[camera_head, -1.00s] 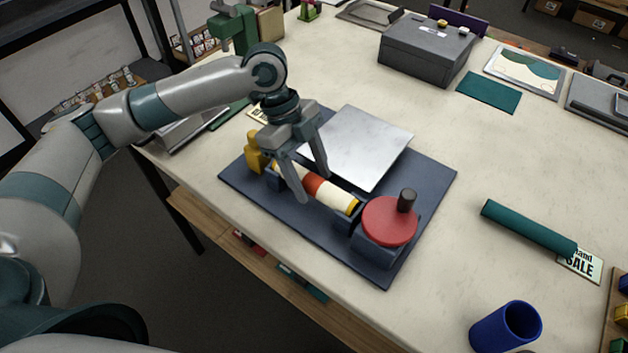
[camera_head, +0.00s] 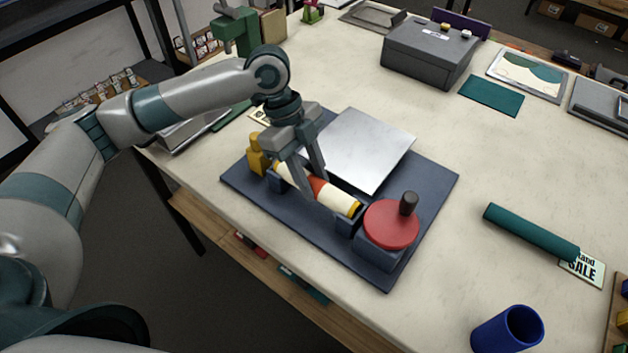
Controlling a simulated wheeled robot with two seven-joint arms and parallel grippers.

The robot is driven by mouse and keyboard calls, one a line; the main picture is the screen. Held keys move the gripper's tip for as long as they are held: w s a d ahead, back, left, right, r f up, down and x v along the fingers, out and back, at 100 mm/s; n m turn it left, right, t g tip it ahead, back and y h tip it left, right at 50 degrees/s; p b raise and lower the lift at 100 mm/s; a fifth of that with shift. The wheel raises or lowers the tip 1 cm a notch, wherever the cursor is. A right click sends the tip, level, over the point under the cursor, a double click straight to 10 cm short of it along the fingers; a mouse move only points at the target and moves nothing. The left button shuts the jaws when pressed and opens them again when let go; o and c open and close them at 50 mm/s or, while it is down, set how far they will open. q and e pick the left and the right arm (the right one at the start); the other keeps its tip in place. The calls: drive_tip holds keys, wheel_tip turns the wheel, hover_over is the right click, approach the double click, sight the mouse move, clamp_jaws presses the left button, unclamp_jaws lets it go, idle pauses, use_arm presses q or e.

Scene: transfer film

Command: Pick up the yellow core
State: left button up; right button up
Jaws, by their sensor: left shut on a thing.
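The yellow core shows as yellow ends on a white roll with a red band (camera_head: 338,198). It lies across the blue-grey base (camera_head: 280,222), between a yellow knob (camera_head: 257,155) and a red disc with a dark handle (camera_head: 392,222). My left gripper (camera_head: 314,190) points down over the roll and is shut on it around the red band. The roll still lies low at its supports. Its middle is partly hidden by the fingers. My right gripper is not in view.
A pale metal plate (camera_head: 362,150) lies on the base behind the roll. A grey box (camera_head: 425,58) is at the back. The table between them is clear.

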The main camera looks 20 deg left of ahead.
sight(319, 183)
use_arm(q)
drive_tip(key=shift+r, duration=0.5)
wheel_tip(319, 183, up, 2)
drive_tip(key=shift+r+b, duration=0.1)
drive_tip(key=shift+b, duration=0.55)
drive_tip(key=shift+s+d+r+b, duration=0.4)
drive_tip(key=shift+s+d+r, duration=0.25)
drive_tip(key=shift+d+r, duration=0.35)
drive_tip(key=s+d+r+b, duration=0.1)
drive_tip(key=s+d+r, duration=0.4)
drive_tip(key=d, duration=0.2)
drive_tip(key=shift+s+d+r+b, duration=0.2)
drive_tip(key=shift+d+r+b, duration=0.1)
drive_tip(key=shift+r+b, duration=0.1)
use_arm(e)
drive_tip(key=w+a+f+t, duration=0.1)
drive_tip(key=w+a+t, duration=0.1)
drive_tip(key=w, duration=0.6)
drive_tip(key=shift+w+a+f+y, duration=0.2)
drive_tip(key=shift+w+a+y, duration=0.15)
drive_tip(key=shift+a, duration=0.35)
use_arm(q)
drive_tip(key=shift+d, duration=0.1)
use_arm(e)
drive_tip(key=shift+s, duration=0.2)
